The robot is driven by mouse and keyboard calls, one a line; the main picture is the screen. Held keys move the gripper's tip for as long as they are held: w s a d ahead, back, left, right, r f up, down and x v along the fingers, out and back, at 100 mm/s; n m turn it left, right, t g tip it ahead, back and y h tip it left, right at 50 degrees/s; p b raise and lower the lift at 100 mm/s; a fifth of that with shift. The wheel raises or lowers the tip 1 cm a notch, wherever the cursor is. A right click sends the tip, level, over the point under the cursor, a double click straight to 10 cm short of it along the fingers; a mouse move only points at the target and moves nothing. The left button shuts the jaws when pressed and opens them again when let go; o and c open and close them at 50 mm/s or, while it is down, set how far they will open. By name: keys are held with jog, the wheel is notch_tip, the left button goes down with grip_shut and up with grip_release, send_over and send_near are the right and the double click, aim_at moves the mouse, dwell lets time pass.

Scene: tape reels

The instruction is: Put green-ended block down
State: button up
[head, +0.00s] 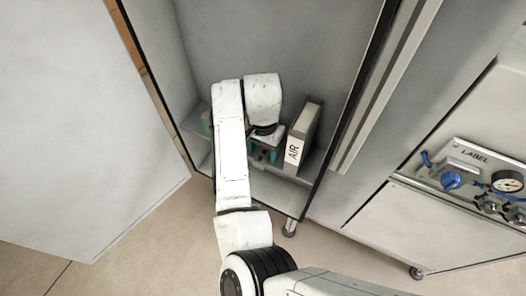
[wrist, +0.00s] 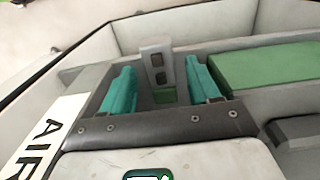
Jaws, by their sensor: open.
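A grey block (wrist: 155,58) with dark square openings stands between the fingertips of my gripper (wrist: 160,85) in the wrist view. A small green patch (wrist: 164,97) shows at its near end. The teal fingers are open, with a gap to the block on either side. In the head view my gripper (head: 264,153) is low inside the cabinet, at the shelf, and my arm hides most of the block there. I cannot tell whether the block rests fully on the shelf.
A white box marked AIR (head: 296,146) stands close to the right of my gripper. A green-topped thing (wrist: 262,68) lies close on the wrist view's right. Cabinet walls and the open door (head: 80,110) bound the space. A panel with a gauge (head: 507,182) is far right.

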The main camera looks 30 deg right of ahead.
aim_at(263, 155)
notch_tip(263, 155, up, 11)
jog(key=p, duration=0.1)
jog(key=shift+f, duration=0.15)
dwell(2.4)
